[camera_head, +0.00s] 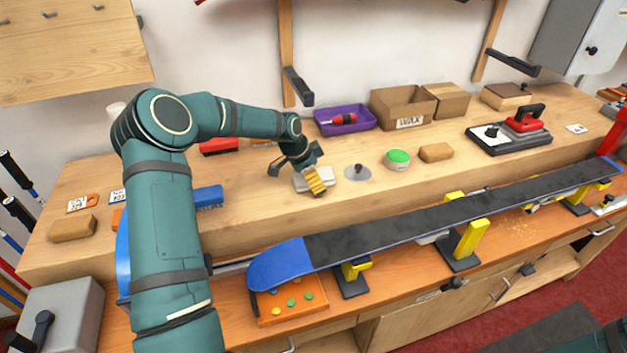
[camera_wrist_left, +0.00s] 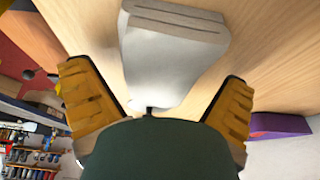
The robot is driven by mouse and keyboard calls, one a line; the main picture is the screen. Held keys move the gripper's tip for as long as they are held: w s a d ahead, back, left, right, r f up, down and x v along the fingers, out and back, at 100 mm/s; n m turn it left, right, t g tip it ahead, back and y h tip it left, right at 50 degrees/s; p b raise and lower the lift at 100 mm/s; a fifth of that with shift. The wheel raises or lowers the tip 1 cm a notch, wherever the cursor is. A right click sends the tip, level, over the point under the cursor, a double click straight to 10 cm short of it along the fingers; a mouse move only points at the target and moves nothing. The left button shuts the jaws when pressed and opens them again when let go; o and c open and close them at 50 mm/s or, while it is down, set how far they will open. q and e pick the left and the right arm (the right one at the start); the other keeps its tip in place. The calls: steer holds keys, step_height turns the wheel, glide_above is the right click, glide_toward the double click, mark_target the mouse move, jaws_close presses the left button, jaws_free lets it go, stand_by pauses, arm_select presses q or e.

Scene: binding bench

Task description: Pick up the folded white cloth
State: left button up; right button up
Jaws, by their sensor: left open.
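The folded white cloth (camera_head: 328,174) lies on the raised wooden shelf of the bench, left of a grey disc. In the head view my left gripper (camera_head: 303,181) is over it, with one yellow finger covering part of it. In the left wrist view the cloth (camera_wrist_left: 172,50) shows its layered folded edge and lies between the two spread yellow fingers of my left gripper (camera_wrist_left: 157,72). The gripper is open and empty, with bare wood visible beside the cloth. My right gripper is not in view.
Near the cloth are the grey disc (camera_head: 357,172), a green-topped tin (camera_head: 397,159) and a purple tray (camera_head: 345,121). A long dark ski or board (camera_head: 420,222) is clamped along the lower bench front.

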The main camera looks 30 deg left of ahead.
arm_select(q)
steer(key=c, duration=1)
steer(key=shift+r, duration=0.1)
step_height(320, 180, up, 10)
steer(key=shift+p, duration=0.6)
steer(key=shift+o, duration=0.5)
steer(key=shift+c, duration=1)
